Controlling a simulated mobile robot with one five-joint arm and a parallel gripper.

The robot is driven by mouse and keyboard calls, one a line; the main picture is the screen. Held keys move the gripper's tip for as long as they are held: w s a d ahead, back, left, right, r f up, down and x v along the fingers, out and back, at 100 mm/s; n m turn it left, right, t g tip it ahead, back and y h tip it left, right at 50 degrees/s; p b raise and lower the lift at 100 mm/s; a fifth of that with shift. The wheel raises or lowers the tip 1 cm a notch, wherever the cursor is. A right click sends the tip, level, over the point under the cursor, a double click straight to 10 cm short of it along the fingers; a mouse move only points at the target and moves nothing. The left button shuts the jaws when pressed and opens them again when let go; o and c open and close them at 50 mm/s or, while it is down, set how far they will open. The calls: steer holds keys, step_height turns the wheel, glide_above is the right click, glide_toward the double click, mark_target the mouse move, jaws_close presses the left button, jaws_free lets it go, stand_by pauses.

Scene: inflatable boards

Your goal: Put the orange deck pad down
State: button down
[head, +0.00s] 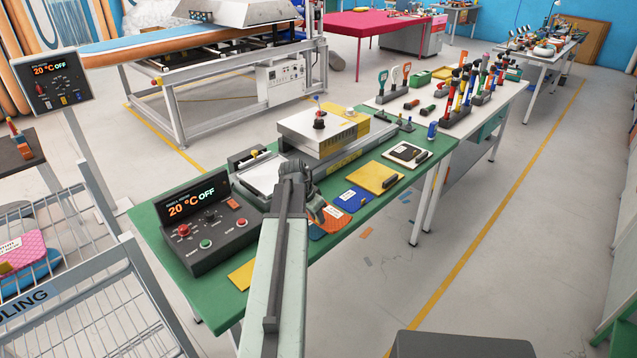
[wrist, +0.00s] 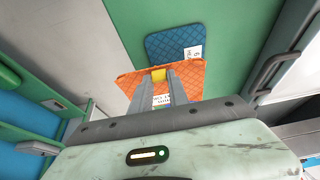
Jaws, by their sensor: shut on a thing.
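The orange deck pad (head: 328,221) shows partly behind my arm near the front edge of the green table (head: 226,304). In the wrist view the orange pad (wrist: 192,76) is a quilted square at the fingertips. My gripper (wrist: 160,82) is shut on a small yellow tab at the pad's middle. A white label shows between the fingers. In the head view my gripper (head: 314,204) hides part of the pad. I cannot tell whether the pad touches the table or hangs just above it.
A control box (head: 209,222) reading "20 °C OFF" and a press (head: 322,128) stand behind. A wire cart (head: 60,300) is at left.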

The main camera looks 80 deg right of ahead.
steer(key=shift+s+f, duration=0.35)
steer(key=shift+s, duration=0.05)
steer(key=shift+r, duration=0.1)
steer(key=w+a, duration=0.2)
steer(key=w, duration=0.2)
steer(key=w+a+f, duration=0.1)
steer(key=w+a, duration=0.2)
steer(key=w, duration=0.1)
steer(key=w+a+b, duration=0.1)
steer(key=w+a, duration=0.2)
steer(key=w, duration=0.2)
steer(key=shift+a+f, duration=0.1)
steer(key=shift+f, duration=0.05)
steer(key=f+b, duration=0.4)
steer(key=shift+w+a, duration=0.2)
steer(key=shift+w, duration=0.05)
steer(key=shift+r, duration=0.2)
steer(key=shift+f, duration=0.1)
steer(key=c, duration=1.3)
jaws_free()
